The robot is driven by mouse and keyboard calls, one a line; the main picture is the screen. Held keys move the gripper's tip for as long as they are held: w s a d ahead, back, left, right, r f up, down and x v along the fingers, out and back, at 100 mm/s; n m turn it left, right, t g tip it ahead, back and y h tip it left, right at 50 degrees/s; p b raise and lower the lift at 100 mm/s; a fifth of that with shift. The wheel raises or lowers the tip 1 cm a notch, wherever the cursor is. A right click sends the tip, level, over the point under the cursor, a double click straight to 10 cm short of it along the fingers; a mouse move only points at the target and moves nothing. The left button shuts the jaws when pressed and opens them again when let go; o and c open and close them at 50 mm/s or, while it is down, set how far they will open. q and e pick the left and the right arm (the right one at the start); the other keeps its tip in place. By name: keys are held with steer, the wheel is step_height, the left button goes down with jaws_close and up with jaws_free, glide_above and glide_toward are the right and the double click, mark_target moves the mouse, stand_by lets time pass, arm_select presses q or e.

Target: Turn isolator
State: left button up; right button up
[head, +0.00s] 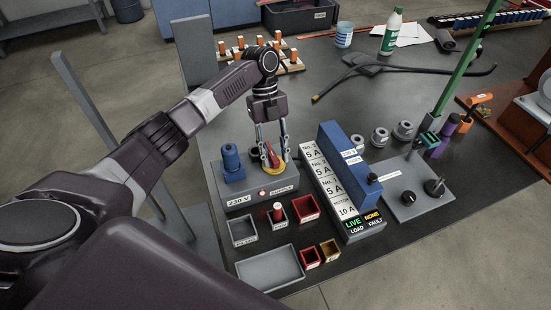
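The isolator (273,157) is a red rotary handle on a yellow plate, on top of the grey supply box (238,196) marked "230 V" and "SUPPLY". A small red lamp on the box front looks lit. My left gripper (273,160) points down over the isolator, its two fingers apart, one on each side of the red handle. I see no clear contact between fingers and handle. The handle is partly hidden by the fingers. My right gripper is not in view.
A blue plug (232,162) stands on the box just left of the isolator. The fuse strip (326,180) lies close on the right, with a display (364,222) reading "LIVE", "NONE", "LOAD", "FAULT". Small bins and a grey tray (270,268) sit in front. A green post (468,60) rises at right.

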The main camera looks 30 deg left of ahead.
mark_target(270, 148)
arm_select(q)
steer(key=v, duration=1)
steer(key=shift+r, duration=0.2)
